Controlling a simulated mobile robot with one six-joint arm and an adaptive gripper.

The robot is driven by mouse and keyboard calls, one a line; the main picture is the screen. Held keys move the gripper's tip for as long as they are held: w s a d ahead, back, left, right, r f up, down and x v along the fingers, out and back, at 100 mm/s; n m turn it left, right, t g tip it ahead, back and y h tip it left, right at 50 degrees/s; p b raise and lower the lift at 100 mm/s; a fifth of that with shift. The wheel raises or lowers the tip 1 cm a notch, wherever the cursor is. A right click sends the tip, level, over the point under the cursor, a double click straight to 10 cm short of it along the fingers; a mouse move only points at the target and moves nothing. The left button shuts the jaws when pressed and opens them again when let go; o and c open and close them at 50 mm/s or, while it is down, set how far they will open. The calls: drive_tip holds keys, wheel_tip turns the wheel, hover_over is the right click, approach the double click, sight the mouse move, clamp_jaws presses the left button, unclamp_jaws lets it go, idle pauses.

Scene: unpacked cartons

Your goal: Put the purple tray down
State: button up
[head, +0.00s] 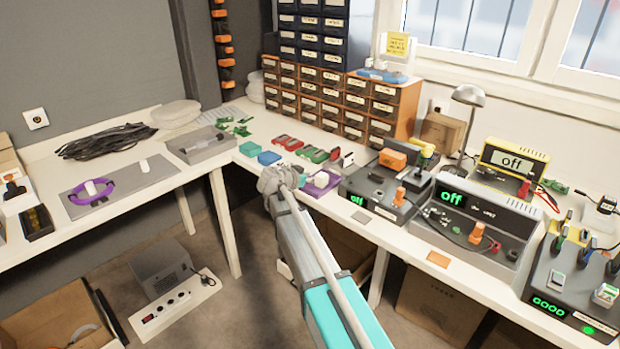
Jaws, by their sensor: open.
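A small purple tray (315,190) with a white piece (321,179) in it is on the right-hand white bench, near its front edge. It is just right of my gripper and partly hidden behind it, so I cannot tell whether they touch. My gripper (278,178) is at the end of my arm, over the bench's front edge near the corner. It is open. Its fingertips are hard to make out from behind.
Teal (268,158), green and red trays stand behind my gripper, before the orange drawer cabinet (340,105). Grey test devices (375,190) stand to the right. A purple ring-shaped piece (92,191) lies on a grey plate on the left bench.

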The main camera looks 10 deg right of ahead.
drive_tip(key=p+v, duration=0.5)
drive_tip(key=v, duration=0.8)
drive_tip(key=shift+s+a, duration=0.2)
drive_tip(key=shift+s, duration=0.2)
drive_tip(key=shift+r, duration=0.1)
drive_tip(key=s+d+f+n+g+y, duration=0.2)
drive_tip(key=s+d+f+g, duration=0.15)
drive_tip(key=s, duration=0.35)
drive_tip(key=s+d+f+n+g+y, duration=0.2)
drive_tip(key=s+d+f+n+y, duration=0.1)
drive_tip(key=s+d+f, duration=0.3)
drive_tip(key=s+a+f+n+g+y, duration=0.1)
drive_tip(key=s+n+y, duration=0.4)
drive_tip(key=s, duration=0.8)
drive_tip(key=shift+a+f+n+g+y, duration=0.3)
drive_tip(key=shift+f+g+y, duration=0.15)
drive_tip(key=shift+g, duration=0.3)
drive_tip(key=shift+s, duration=0.15)
